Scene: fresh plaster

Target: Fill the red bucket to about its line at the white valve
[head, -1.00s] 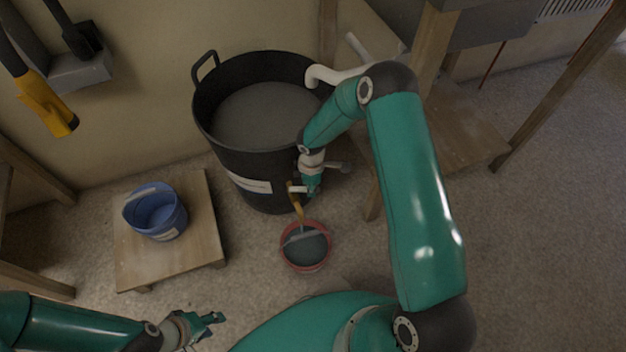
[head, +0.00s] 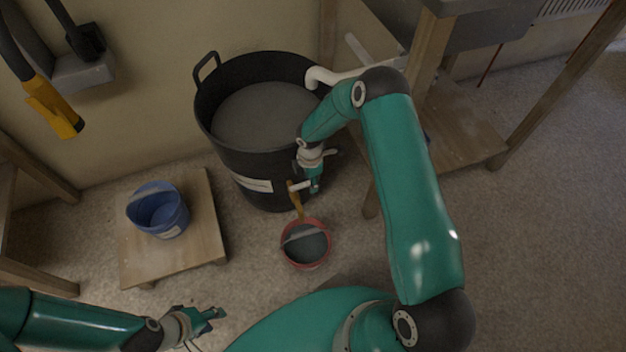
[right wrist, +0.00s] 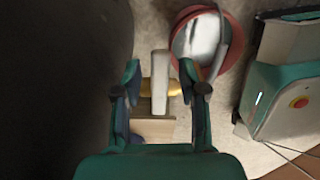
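The red bucket (head: 288,260) stands on the floor in front of the black tub (head: 228,160), with grey contents inside and a pale bar across its opening. The white valve (head: 299,186) is low on the tub's front, with a yellow-brown piece (head: 297,203) slanting down towards the bucket. My right gripper (head: 314,188) is at the valve. In the right wrist view its fingers (right wrist: 163,92) are apart, with the pale valve part (right wrist: 159,75) between them; contact is unclear. I cannot make out the fill line or any flow. My left gripper (head: 215,314) is empty, apparently open, low in the view.
A blue bucket (head: 160,212) stands on a low wooden platform (head: 205,235) at left. The tub holds grey liquid, and a white pipe (head: 335,76) reaches over its rim. A wooden stand (head: 470,135) is at right. Floor is free at far right.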

